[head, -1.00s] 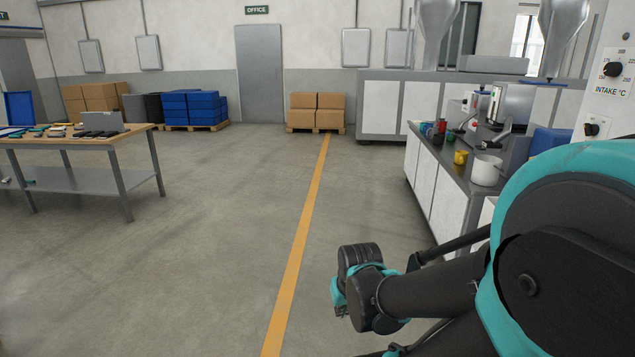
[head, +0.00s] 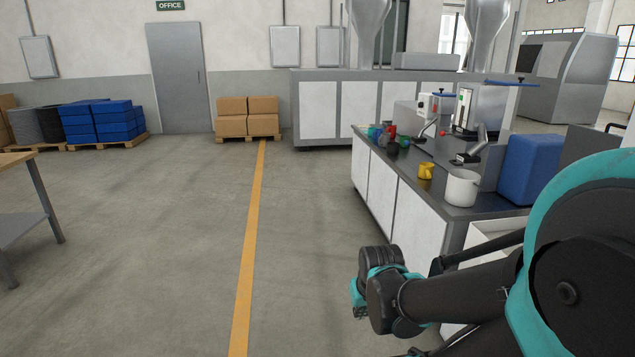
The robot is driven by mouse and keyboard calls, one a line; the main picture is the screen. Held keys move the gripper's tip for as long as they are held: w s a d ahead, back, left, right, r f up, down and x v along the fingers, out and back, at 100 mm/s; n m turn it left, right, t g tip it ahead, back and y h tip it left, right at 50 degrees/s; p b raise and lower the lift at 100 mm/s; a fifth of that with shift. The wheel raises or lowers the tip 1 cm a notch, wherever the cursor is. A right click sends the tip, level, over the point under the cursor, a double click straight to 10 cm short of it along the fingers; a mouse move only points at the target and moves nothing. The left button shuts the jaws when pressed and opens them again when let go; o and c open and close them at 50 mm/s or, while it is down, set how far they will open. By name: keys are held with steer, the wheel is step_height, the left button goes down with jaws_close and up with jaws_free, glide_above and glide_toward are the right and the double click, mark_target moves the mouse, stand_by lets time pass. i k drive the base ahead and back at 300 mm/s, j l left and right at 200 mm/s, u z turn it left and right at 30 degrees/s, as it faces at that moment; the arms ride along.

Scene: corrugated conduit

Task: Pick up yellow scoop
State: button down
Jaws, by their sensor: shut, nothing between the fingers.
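A small yellow cup-shaped thing (head: 426,171), which looks like the yellow scoop, stands on the dark top of the counter on the right. It is close to the counter's front edge, just left of a white pot. It is too small to make out its exact shape. My arm reaches in from the lower right, over the floor in front of the counter, well short of the yellow thing. My gripper's fingers do not show in this view.
The counter (head: 398,196) also bears the white pot (head: 462,189), several small coloured cups (head: 388,135), machines and a blue bin (head: 532,168). A workbench (head: 14,160) edge shows at far left. The floor (head: 160,240) between is clear.

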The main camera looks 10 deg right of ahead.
mark_target(426, 169)
steer(key=i+z, duration=0.5)
steer(key=i, duration=0.15)
steer(key=i+j+z, duration=0.15)
steer(key=i+z, duration=0.35)
steer(key=i, duration=0.15)
steer(key=i+j+z, duration=0.5)
steer(key=i+j, duration=0.9)
steer(key=i, duration=0.15)
